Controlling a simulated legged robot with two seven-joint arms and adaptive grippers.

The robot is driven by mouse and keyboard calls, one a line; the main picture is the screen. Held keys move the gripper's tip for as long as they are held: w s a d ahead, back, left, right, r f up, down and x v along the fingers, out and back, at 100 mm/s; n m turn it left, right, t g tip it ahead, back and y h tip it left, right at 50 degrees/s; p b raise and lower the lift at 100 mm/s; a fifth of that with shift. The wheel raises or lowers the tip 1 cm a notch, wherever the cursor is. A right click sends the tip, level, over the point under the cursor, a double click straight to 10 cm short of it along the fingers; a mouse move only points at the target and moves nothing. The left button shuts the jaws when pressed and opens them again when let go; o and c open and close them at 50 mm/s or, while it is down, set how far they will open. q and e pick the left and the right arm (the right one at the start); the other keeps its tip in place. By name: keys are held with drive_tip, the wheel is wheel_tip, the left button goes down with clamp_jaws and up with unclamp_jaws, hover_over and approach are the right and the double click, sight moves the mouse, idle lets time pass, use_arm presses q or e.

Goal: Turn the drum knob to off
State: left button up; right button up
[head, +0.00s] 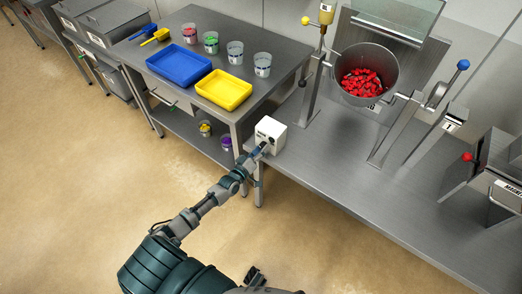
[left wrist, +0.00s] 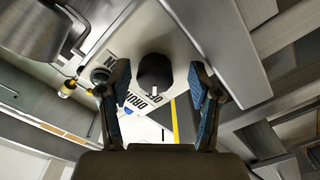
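The drum knob (left wrist: 154,73) is a black round knob with a pale pointer mark, set on a white control box (head: 265,136) at the left end of the steel bench. The box carries black lettering, with "DRUM" readable in the left wrist view. My left gripper (head: 261,150) reaches the front of the box in the head view. In the left wrist view its two blue-padded fingers (left wrist: 158,92) are apart, one on each side of the knob, with gaps showing. Contact with the knob is not visible. My right gripper is not seen clearly in either view.
A steel drum (head: 345,62) of red pieces hangs on a stand on the bench. The left table holds a blue tray (head: 179,64), a yellow tray (head: 223,89) and several cups. A red-knobbed press (head: 489,166) stands at right. The floor at left is clear.

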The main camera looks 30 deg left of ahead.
use_arm(q)
drive_tip(key=s+a, duration=0.1)
drive_tip(key=s, duration=1.1)
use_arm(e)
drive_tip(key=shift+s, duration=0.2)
use_arm(q)
drive_tip(key=shift+f, duration=0.1)
